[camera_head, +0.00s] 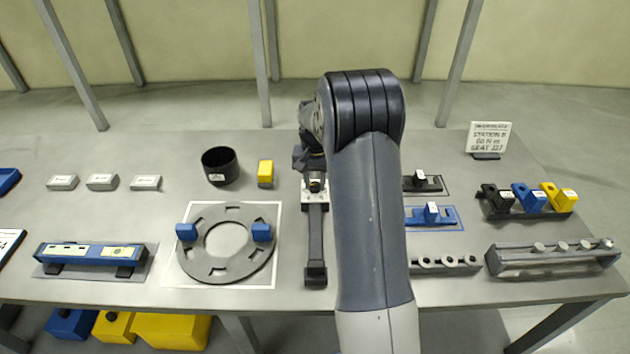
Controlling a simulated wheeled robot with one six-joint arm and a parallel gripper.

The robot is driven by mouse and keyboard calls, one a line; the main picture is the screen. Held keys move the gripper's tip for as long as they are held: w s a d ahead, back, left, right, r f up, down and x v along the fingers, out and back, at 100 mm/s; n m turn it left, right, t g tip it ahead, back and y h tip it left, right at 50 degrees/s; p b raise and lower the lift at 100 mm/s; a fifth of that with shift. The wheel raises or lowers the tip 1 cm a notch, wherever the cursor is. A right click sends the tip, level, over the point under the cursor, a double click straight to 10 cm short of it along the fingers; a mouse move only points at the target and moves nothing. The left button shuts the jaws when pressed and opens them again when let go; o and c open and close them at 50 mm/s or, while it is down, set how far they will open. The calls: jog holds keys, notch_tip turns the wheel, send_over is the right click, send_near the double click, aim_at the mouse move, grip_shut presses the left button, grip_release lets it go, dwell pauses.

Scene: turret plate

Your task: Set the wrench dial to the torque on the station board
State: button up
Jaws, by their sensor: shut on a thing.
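The torque wrench (316,235) appears as a dark bar lying front to back on the table, with a pale block at its far end. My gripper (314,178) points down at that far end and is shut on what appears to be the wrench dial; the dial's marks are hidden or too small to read. My arm covers much of the area to the right. The station board (490,138) stands at the back right; it seems to read "STATION B", "60 N m" and a seat line, in small blurred print.
Left of the wrench, a grey slotted ring plate (215,266) carries two blue blocks. A black cup (220,166) and a yellow block (265,173) stand behind it. A blue device (90,254) lies far left. Racked coloured parts (528,200) and a grey rack (550,262) stand right.

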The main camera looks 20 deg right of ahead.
aim_at(315, 185)
jog(key=shift+n, duration=0.3)
jog(key=n+b, duration=0.1)
jog(key=n, duration=0.4)
jog(key=shift+n, duration=0.3)
jog(key=n+b, duration=0.1)
jog(key=n, duration=0.4)
jog(key=shift+n, duration=0.3)
jog(key=o, duration=1)
jog(key=shift+r, duration=0.1)
notch_tip(315, 185, up, 11)
jog(key=b, duration=0.1)
